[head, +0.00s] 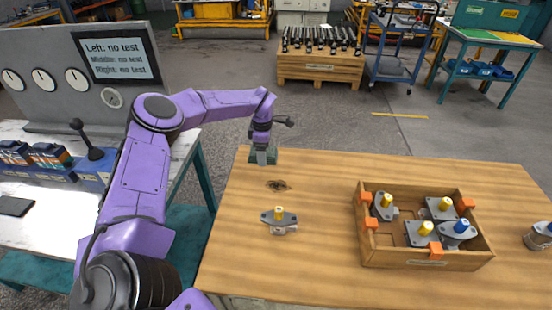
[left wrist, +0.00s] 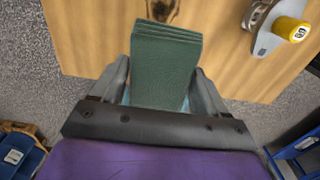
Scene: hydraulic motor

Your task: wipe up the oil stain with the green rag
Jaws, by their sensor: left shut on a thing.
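The green rag (head: 257,159) is at the far left corner of the wooden table. My left gripper (head: 263,152) points down there and is shut on it. In the left wrist view the folded rag (left wrist: 165,62) sits between the two fingers (left wrist: 162,88) and sticks out past them. The dark oil stain (head: 278,185) is on the table, a little nearer the front than the rag. It also shows in the left wrist view (left wrist: 162,9), just beyond the rag's end. I cannot tell whether the rag touches the table. My right gripper is in neither view.
A motor part with a yellow cap (head: 279,220) lies in front of the stain. A wooden box (head: 374,250) with several motor parts stands to the right, and another part (head: 540,236) lies at the far right. A test bench (head: 32,225) is on the left.

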